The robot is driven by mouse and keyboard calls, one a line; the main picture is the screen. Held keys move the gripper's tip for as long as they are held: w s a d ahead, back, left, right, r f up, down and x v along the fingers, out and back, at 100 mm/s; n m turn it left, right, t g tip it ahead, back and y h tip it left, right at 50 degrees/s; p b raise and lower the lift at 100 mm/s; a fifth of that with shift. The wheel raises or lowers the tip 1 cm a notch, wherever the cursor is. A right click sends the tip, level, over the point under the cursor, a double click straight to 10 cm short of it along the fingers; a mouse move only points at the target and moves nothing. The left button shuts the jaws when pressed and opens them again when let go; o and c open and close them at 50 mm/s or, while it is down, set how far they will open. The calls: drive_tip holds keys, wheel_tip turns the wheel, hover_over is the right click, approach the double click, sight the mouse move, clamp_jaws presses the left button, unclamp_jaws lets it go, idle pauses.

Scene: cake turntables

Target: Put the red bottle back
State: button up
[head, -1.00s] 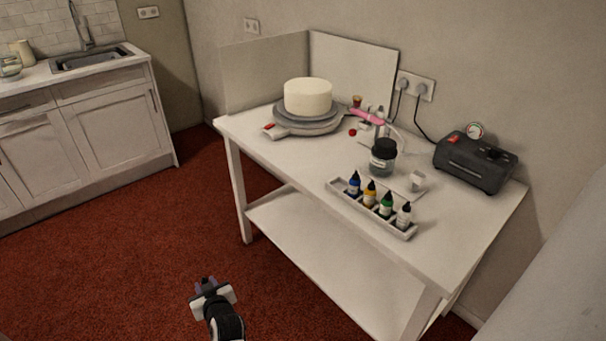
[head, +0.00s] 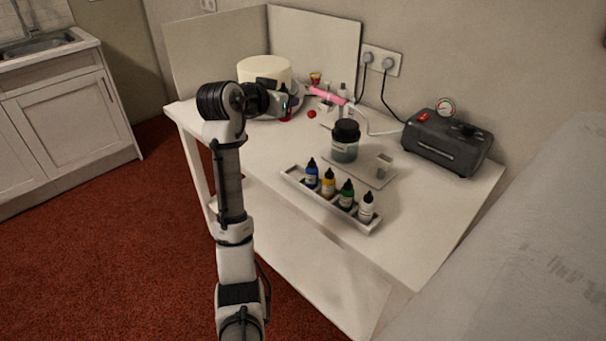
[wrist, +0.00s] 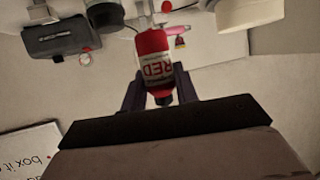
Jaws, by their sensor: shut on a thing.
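My gripper (head: 287,104) is over the far left part of the table, in front of the cake. In the wrist view its two fingers (wrist: 158,84) are shut on the red bottle (wrist: 153,58), whose white label reads RED. In the head view only a bit of red (head: 285,119) shows below the gripper; the rest is hidden. The white tray (head: 350,222) at the table's front holds a blue bottle (head: 311,174), a yellow bottle (head: 328,184), a green bottle (head: 346,196) and a white bottle (head: 366,208) in a row. A bare space shows at its left end.
A pink airbrush (head: 328,95), a small red thing (head: 311,114) and a black compressor (head: 446,142) are farther back. The cake (head: 264,67) is partly behind my gripper.

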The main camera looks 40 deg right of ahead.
drive_tip(key=shift+m+g+h, duration=0.3)
drive_tip(key=shift+m+g, duration=0.3)
drive_tip(key=shift+g, duration=0.2)
drive_tip(key=f, duration=0.5)
drive_tip(key=s+d+f+p, duration=0.1)
drive_tip(key=f, duration=0.5)
drive_tip(key=s+f, duration=0.1)
drive_tip(key=f, duration=0.4)
drive_tip(key=shift+s+d+f+p, duration=0.15)
drive_tip(key=shift+d+f+p, duration=0.1)
drive_tip(key=shift+f+p, duration=0.15)
drive_tip(key=shift+f, duration=0.15)
drive_tip(key=o, duration=0.4)
